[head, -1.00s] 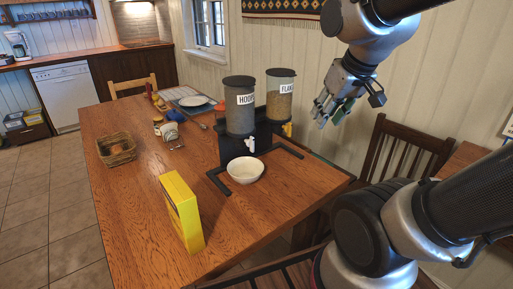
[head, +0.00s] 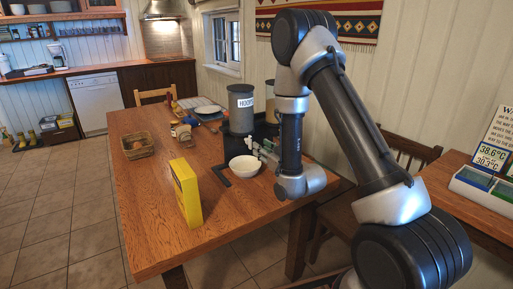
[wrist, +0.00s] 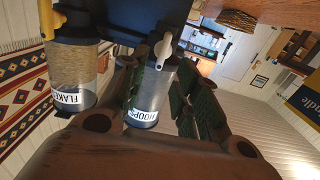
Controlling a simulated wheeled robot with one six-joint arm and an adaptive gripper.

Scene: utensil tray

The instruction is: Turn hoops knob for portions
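The grey HOOPS dispenser (head: 241,112) stands upright on its dark stand, with a white bowl (head: 245,166) in front of it. My gripper (head: 262,151) is low at the dispenser's front, just right of the bowl, partly hidden by my arm. In the wrist view, which is upside down, the HOOPS dispenser (wrist: 152,95) and its white knob (wrist: 163,52) show between the two green-padded fingers of my gripper (wrist: 158,75). The fingers are apart, with nothing clasped; I cannot tell whether one touches the knob. The FLAKES dispenser (wrist: 75,70) with a yellow knob (wrist: 46,18) is beside it.
A yellow box (head: 186,194) stands on the wooden table (head: 150,225) left of the bowl. A basket (head: 138,146), a jar and a plate (head: 208,109) lie farther back. Chairs and a side table with a sign (head: 493,150) are at the right.

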